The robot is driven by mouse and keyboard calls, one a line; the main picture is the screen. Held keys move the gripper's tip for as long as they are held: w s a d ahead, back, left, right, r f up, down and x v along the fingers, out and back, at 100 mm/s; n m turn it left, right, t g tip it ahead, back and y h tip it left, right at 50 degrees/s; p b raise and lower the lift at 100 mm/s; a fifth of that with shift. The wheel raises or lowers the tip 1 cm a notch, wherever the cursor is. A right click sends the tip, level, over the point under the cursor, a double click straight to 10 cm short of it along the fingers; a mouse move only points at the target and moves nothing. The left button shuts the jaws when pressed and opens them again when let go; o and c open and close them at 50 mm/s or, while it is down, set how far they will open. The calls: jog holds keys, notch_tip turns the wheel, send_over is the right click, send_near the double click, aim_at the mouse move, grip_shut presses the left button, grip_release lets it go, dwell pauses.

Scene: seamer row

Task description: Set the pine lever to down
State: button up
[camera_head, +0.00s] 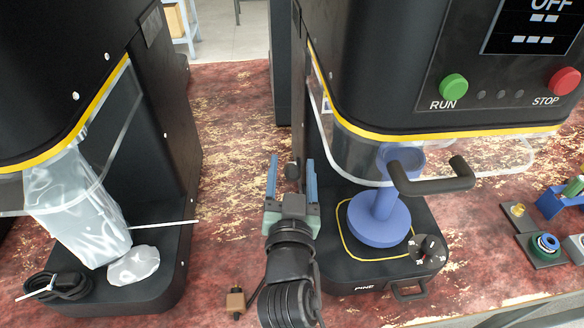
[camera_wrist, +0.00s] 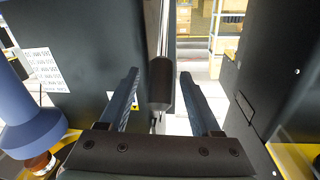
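The pine machine is the black seamer (camera_head: 380,262) on the right, with PINE lettered on the front of its base. A dark lever knob (camera_head: 291,171) shows beside its left wall. In the wrist view the lever (camera_wrist: 160,85) is a black rounded grip on a thin shaft running up the picture. My gripper (camera_head: 291,178) is open, its blue fingers to either side of the grip. In the wrist view my gripper (camera_wrist: 158,82) shows gaps between both fingers and the grip. I cannot tell whether the lever is up or down.
A second black machine (camera_head: 160,130) stands at left, with a crumpled plastic-wrapped item (camera_head: 80,205). A blue pedestal (camera_head: 380,220) stands on the pine base, below a black handle (camera_head: 432,178). Green RUN (camera_head: 453,86) and red STOP (camera_head: 564,81) buttons are above.

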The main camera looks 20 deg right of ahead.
grip_shut()
dwell(1.3)
